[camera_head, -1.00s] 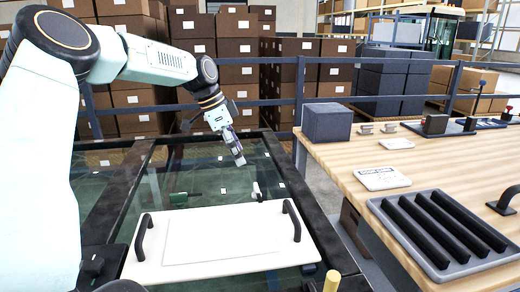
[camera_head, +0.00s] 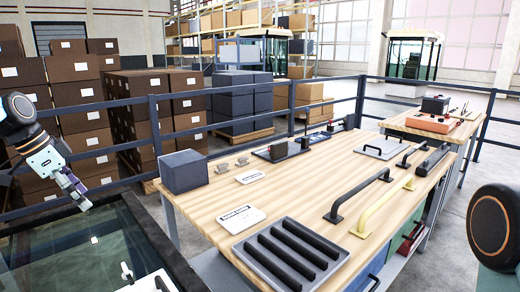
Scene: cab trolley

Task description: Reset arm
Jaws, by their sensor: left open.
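My left arm comes in at the left edge. Its gripper (camera_head: 74,190) is open and empty, pointing down and right above the dark glass-topped frame (camera_head: 150,232). It touches nothing. Part of my right arm shows as a dark round joint at the right edge; its gripper is out of view. A white panel with a black handle (camera_head: 162,284) shows only in part at the bottom left.
A wooden workbench (camera_head: 300,200) fills the middle. It carries a dark box (camera_head: 183,171), a ridged black tray (camera_head: 292,252), a black handle (camera_head: 361,194) and a yellow handle (camera_head: 382,207). Railings (camera_head: 290,108) and stacked cartons (camera_head: 150,100) stand behind.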

